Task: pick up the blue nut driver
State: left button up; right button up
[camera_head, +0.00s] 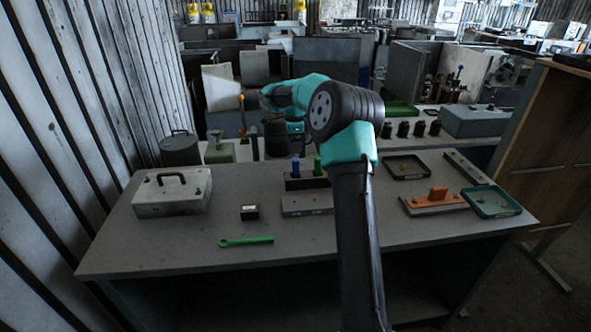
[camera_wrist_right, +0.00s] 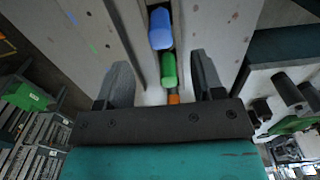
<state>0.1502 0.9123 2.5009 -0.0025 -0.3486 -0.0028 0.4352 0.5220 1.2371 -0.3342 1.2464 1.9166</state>
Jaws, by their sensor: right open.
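The blue nut driver shows as an upright blue handle (camera_head: 295,167) in a dark holder (camera_head: 308,183) on the table. A green-handled tool (camera_head: 317,166) stands just right of it in the same holder. In the right wrist view the blue handle (camera_wrist_right: 160,28) lies beyond the fingertips, with the green handle (camera_wrist_right: 168,70) between the fingers in the picture. My right gripper (camera_wrist_right: 163,72) is open and empty, pointing toward the holder. In the head view it (camera_head: 297,146) is above and behind the handles, small and partly hidden by my arm. My left gripper is out of view.
A grey metal box (camera_head: 172,192), a small dark block (camera_head: 249,212) and a green wrench (camera_head: 246,241) lie to the left. Trays (camera_head: 491,201) and an orange block (camera_head: 437,200) lie right. The front table edge is mostly clear.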

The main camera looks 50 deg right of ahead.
aim_at(295, 166)
notch_tip(295, 166, down, 5)
jog(key=shift+f, duration=0.1)
dwell(0.4)
notch_tip(295, 166, down, 5)
jog(key=shift+s+d+f, duration=0.1)
jog(key=shift+s, duration=0.05)
jog(key=shift+c, duration=0.4)
jog(key=c, duration=1)
jog(key=shift+r, duration=0.2)
notch_tip(295, 166, up, 10)
jog(key=shift+f, duration=0.1)
